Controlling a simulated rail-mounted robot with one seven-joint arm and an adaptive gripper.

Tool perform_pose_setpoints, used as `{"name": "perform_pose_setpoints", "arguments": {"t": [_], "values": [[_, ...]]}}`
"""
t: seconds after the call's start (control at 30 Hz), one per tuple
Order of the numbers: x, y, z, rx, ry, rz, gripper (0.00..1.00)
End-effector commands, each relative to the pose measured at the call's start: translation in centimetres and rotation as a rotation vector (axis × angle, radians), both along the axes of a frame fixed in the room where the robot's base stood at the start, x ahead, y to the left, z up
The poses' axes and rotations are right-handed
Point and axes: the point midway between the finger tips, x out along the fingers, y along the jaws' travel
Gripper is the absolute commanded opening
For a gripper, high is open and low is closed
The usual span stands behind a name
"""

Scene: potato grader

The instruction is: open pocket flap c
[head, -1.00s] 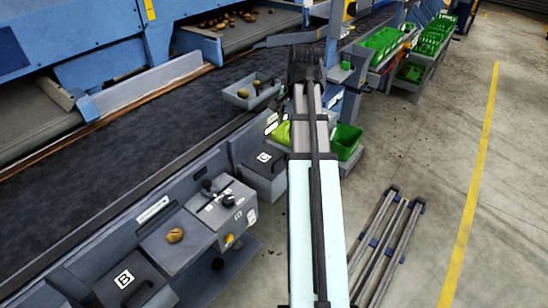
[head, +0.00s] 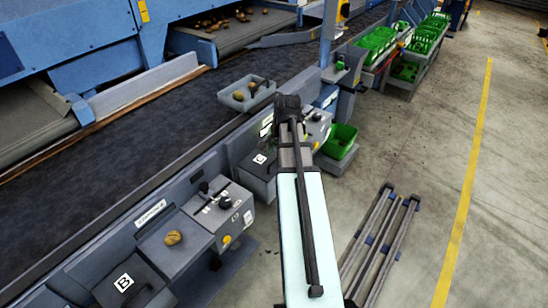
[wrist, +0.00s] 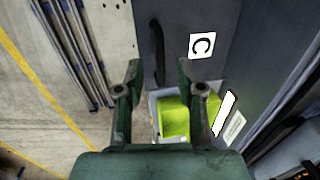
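Pocket flap C (head: 257,163) is a dark grey lid with a white C label, lying down on the grader's side, partly hidden by my arm in the head view. In the wrist view the flap (wrist: 205,80) lies ahead of the fingers, with its C label to the right and a dark bar handle (wrist: 157,50) along its left part. My gripper (wrist: 159,72) is open and empty; the handle lies between the fingertips in the picture. I cannot tell the gap between fingers and handle. In the head view my gripper (head: 288,103) is beyond the flap.
A lime-green item (wrist: 187,117) sits beside the flap. Flap B (head: 130,287), a control box with levers (head: 220,208) and a pocket with a potato (head: 173,238) line the near side. A grey tray (head: 236,104) stands on the belt edge. A green crate (head: 340,142) is at right.

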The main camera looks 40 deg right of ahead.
Motion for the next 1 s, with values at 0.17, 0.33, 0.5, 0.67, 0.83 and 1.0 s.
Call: {"name": "perform_pose_setpoints", "arguments": {"t": [0.17,0.33,0.5,0.67,0.83,1.0], "values": [[0.3,0.1,-1.8,0.001,0.001,0.0,0.37],[0.5,0.1,-2.6,0.0,0.001,0.0,0.37],[0.5,0.1,-2.8,0.0,0.0,0.0,0.37],[0.5,0.1,-2.8,0.0,0.0,0.0,0.34],[0.5,0.1,-2.8,0.0,0.0,0.0,0.0],[0.5,0.1,-2.7,0.0,0.002,-0.001,0.0]]}}
